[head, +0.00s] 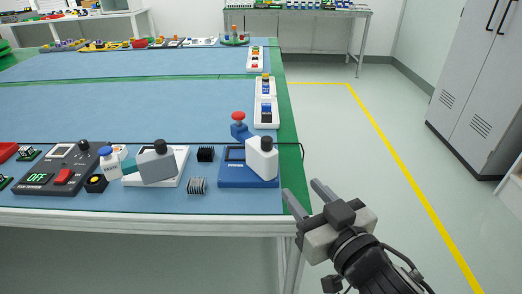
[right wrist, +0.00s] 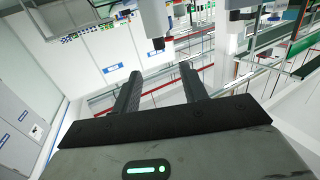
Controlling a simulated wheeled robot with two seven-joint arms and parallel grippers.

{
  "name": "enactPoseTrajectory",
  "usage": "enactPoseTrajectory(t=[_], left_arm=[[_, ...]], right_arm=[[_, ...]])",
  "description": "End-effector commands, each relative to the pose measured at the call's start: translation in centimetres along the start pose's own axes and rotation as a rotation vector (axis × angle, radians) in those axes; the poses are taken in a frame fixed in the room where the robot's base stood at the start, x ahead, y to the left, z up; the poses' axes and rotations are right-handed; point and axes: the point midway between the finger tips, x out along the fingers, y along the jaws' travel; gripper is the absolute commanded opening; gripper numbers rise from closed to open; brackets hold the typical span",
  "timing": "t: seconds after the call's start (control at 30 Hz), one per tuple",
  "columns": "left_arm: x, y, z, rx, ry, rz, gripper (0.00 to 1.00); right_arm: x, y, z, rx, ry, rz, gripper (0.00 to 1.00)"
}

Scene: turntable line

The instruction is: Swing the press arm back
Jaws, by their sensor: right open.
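A press fixture with a blue base (head: 230,181) stands at the near right corner of the blue-topped table. It has a white arm block (head: 262,162) with a black knob on top, and a red knob (head: 238,116) on a blue part behind. To its left, a grey arm (head: 157,168) with a black knob lies over a white base. My right gripper (head: 301,190) is open and empty, off the table's right edge, to the right of and nearer than the blue fixture. Its two fingers also show apart in the right wrist view (right wrist: 158,72). My left gripper is not in view.
A dark box with a green OFF display (head: 38,177), a finned block (head: 197,186) and a small black block (head: 206,154) stand along the near edge. White trays (head: 266,118) line the right edge. Floor right of the table is clear up to a grey cabinet (head: 480,90).

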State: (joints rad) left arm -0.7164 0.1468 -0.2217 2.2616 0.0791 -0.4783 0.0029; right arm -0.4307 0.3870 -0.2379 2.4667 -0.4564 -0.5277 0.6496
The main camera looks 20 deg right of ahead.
Motion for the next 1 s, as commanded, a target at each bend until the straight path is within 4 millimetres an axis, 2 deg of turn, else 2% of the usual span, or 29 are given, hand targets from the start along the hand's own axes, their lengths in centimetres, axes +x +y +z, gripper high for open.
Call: enactPoseTrajectory(t=[0.03, 0.27, 0.47, 0.67, 1.0], left_arm=[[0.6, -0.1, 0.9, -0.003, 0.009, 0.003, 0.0], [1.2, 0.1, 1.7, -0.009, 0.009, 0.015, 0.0], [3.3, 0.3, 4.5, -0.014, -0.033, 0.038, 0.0], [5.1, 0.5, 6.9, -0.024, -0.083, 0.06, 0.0], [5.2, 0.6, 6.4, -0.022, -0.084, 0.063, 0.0]], right_arm=[[0.0, 0.1, 0.7, 0.001, 0.024, 0.002, 0.43], [0.7, 0.2, -0.1, 0.009, 0.062, 0.005, 0.43], [2.6, 0.2, 0.0, 0.005, 0.063, 0.003, 0.43], [5.4, 0.2, -0.3, 0.005, 0.061, 0.005, 0.43], [12.6, 0.2, -1.0, 0.007, 0.054, 0.005, 0.43]])
